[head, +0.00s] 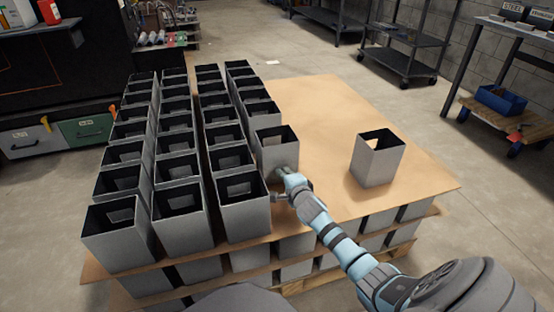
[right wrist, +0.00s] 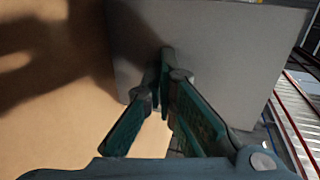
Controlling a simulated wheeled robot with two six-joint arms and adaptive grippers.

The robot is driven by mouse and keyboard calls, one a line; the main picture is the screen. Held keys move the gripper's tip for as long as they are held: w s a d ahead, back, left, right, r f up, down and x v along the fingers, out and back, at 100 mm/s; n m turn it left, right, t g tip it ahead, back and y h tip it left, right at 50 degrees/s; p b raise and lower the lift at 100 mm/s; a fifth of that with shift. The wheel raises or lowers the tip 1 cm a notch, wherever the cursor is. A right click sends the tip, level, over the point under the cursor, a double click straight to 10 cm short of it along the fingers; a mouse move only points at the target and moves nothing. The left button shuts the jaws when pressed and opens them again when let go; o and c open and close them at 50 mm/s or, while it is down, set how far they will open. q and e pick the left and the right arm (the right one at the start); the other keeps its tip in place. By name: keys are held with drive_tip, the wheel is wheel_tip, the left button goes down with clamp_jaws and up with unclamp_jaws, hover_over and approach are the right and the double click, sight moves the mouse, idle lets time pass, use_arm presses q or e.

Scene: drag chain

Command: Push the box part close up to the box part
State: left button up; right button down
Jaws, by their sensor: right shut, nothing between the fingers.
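A grey, open-topped box part (head: 278,155) stands upright on the brown sheet at the right side of the packed rows. It is right beside the box parts of the nearest column (head: 245,218); whether it touches them I cannot tell. My right gripper (head: 281,181) is shut and empty, low at the near side of this box part. In the right wrist view, the closed fingertips (right wrist: 165,58) are at or very near a flat grey box face (right wrist: 215,55); exact contact is unclear. My left gripper is not in view.
Another box part (head: 377,163) stands alone to the right. The brown sheet (head: 315,105) is bare behind and between them. Lower layers of box parts (head: 250,258) lie beneath. A trolley (head: 402,62) and a workbench (head: 520,38) stand beyond, well apart from the stack.

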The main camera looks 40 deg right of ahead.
sight(281, 167)
drive_tip(key=shift+w+d+b, duration=0.2)
drive_tip(key=shift+w+b, duration=0.1)
drive_tip(key=shift+w, duration=0.3)
drive_tip(key=shift+w+d+b, duration=0.2)
drive_tip(key=shift+w+b, duration=0.1)
drive_tip(key=shift+w, duration=0.25)
drive_tip(key=shift+w+d, duration=0.3)
drive_tip(key=shift+w, duration=0.6)
drive_tip(key=shift+w+d, duration=0.25)
drive_tip(key=shift+w, duration=0.6)
drive_tip(key=shift+w+d, duration=0.3)
drive_tip(key=shift+w, duration=0.5)
drive_tip(key=shift+w+d, duration=0.25)
drive_tip(key=shift+w, duration=0.6)
drive_tip(key=s, duration=0.2)
drive_tip(key=s+a+p, duration=0.1)
drive_tip(key=s, duration=0.1)
drive_tip(key=s+a+p, duration=0.1)
drive_tip(key=s, duration=0.1)
drive_tip(key=shift+s+a, duration=0.1)
drive_tip(key=shift+s, duration=0.25)
